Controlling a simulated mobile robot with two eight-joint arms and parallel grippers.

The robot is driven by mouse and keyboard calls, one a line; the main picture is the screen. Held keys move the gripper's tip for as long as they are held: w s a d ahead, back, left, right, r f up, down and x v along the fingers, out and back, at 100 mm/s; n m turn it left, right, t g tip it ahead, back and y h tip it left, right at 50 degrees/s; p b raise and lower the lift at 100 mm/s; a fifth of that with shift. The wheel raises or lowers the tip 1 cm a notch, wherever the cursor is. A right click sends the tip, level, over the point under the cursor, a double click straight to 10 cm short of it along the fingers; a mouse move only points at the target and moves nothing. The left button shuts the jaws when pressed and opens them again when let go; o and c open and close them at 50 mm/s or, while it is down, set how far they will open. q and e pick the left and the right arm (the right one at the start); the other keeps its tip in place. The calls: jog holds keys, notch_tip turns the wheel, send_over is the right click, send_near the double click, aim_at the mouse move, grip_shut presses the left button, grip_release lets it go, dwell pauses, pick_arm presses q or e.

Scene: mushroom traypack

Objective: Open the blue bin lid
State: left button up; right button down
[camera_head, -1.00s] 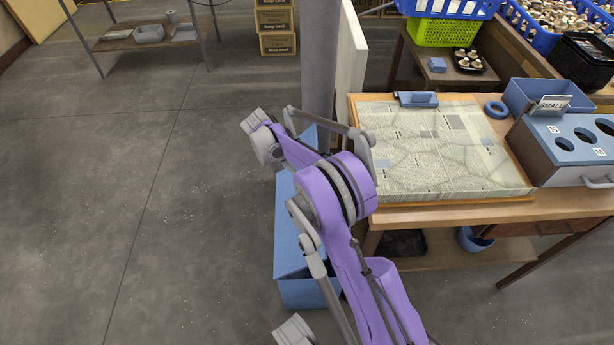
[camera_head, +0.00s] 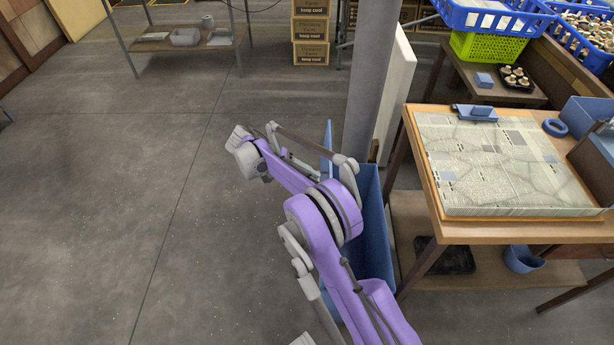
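The blue bin (camera_head: 374,222) stands on the floor left of the wooden table, beside a grey post. Its top looks open, with a dark blue inside partly showing. A thin blue panel (camera_head: 328,137), apparently the lid, stands upright at the bin's left side, seen nearly edge-on. My purple and grey right arm comes in from the bottom, covers much of the bin's front and left side, and bends near the lid. Its fingertips cannot be made out, nor whether they touch the lid.
The grey post (camera_head: 371,85) and a white panel (camera_head: 398,95) rise behind the bin. The wooden table (camera_head: 519,230) with a patterned board (camera_head: 505,165) stands to the right. A blue bowl (camera_head: 522,260) sits on its lower shelf. The floor left is clear.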

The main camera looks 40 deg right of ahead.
jog(key=shift+w+a+f, duration=0.1)
jog(key=shift+a+f, duration=0.3)
jog(key=shift+f, duration=0.45)
jog(key=shift+d, duration=0.1)
jog(key=c, duration=0.9)
grip_release()
jog(key=shift+d, duration=0.2)
jog(key=shift+r, duration=0.15)
jog(key=p+v, duration=0.2)
jog(key=v, duration=0.8)
jog(key=shift+w+a+r, duration=0.15)
jog(key=shift+w+r, duration=0.05)
